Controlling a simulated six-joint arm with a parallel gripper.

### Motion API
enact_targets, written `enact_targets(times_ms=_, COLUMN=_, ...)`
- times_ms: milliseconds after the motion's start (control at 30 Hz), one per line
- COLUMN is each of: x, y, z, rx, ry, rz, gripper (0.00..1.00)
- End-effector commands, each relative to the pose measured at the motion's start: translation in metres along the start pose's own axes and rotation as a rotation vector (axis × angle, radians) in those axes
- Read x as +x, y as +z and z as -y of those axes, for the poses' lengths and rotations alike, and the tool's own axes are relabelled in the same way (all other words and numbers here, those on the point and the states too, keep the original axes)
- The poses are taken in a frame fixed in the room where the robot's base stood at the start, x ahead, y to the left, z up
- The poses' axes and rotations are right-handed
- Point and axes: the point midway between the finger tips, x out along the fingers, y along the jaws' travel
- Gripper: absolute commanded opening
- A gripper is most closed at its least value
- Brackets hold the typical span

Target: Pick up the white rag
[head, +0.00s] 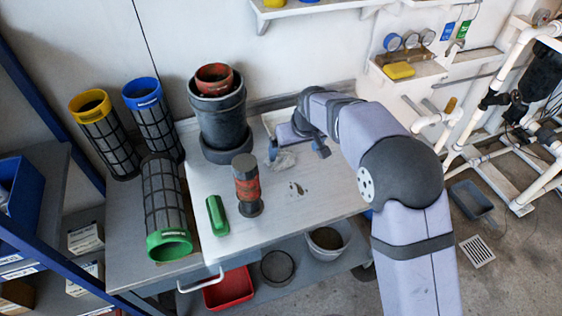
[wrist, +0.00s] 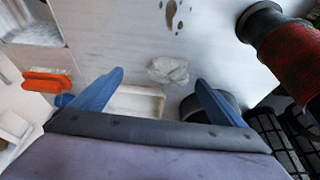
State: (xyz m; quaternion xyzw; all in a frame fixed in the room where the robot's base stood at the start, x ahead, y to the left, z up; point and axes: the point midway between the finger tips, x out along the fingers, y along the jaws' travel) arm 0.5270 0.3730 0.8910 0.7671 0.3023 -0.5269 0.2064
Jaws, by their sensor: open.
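The white rag (head: 285,161) lies crumpled on the light tabletop (head: 325,185), right of the dark grey cylinder. My gripper (head: 297,150) is low over the table, close to the rag. In the wrist view the rag (wrist: 168,70) is ahead of my gripper (wrist: 160,78), roughly in line with the gap between the two blue fingers. The fingers are spread apart with nothing held. I cannot tell exactly how high they are above the table.
A dark grey cylinder (head: 221,120) with a red pot (head: 214,80) in its top stands behind. A red-and-grey cylinder (head: 247,185) and a green object (head: 216,215) are nearer.

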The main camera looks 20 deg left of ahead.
Motion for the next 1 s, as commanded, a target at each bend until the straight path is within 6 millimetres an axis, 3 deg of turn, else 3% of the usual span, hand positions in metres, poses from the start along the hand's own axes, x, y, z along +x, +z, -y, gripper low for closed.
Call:
enact_targets(times_ms=200, x=0.013, y=-0.016, z=0.023, rx=-0.043, ry=-0.015, rz=-0.023, gripper=0.94)
enact_targets(times_ms=833, x=0.037, y=-0.017, z=0.023, rx=-0.042, ry=-0.014, rz=-0.024, gripper=0.94)
enact_targets(times_ms=1000, x=0.052, y=-0.016, z=0.022, rx=-0.042, ry=-0.015, rz=-0.021, gripper=0.94)
